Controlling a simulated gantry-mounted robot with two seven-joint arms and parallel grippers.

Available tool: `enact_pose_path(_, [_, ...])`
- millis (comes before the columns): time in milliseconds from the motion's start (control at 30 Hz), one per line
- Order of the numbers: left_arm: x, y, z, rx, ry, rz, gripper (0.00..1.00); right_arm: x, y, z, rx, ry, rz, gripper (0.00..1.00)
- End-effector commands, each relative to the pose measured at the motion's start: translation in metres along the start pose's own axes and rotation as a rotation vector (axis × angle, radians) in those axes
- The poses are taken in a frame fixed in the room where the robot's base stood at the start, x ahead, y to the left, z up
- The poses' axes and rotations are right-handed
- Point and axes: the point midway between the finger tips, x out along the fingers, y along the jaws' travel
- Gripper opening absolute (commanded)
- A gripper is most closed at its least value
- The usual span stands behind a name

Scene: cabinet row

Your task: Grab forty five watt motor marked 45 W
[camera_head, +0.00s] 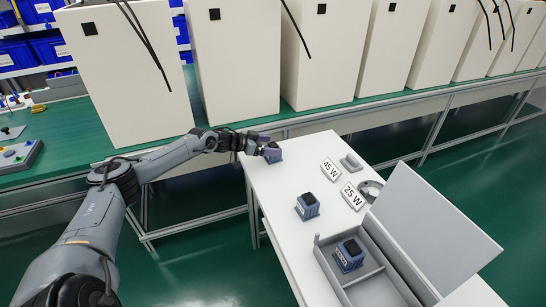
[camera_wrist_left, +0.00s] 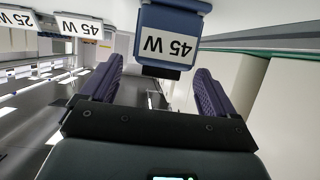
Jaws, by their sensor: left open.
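My left gripper (camera_head: 265,147) reaches over the far left corner of the white table, with its purple fingers at a blue motor (camera_head: 275,157) that they partly hide. In the left wrist view the picture is upside down, and this motor (camera_wrist_left: 172,22) carries a white label reading 45 W. It sits ahead of and between the open fingers of the left gripper (camera_wrist_left: 159,70); I cannot tell whether they touch it. A second blue motor (camera_head: 307,206) stands on the middle of the table. A third (camera_head: 349,255) is inside a grey box. My right gripper is not in view.
The grey box (camera_head: 322,250) has an upright lid (camera_head: 430,225). Signs reading 45 W (camera_head: 331,169) and 25 W (camera_head: 353,195) stand on the table, beside small grey parts (camera_head: 351,161). White cabinets (camera_head: 235,70) line the green bench behind.

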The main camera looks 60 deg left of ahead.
Motion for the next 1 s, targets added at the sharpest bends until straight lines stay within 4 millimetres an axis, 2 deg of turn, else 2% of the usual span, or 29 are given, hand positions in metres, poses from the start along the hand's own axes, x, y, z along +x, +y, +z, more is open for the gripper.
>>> enact_pose_path(300, [0.019, -0.001, 0.0, -0.001, 0.002, -0.001, 0.89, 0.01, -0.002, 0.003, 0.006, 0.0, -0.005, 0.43])
enact_pose_path(700, [0.021, 0.0, 0.0, 0.0, 0.0, 0.0, 0.88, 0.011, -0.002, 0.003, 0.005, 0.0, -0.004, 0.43])
enact_pose_path(1000, [0.021, 0.0, 0.0, 0.0, 0.0, 0.0, 0.42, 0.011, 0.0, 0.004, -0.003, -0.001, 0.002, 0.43])
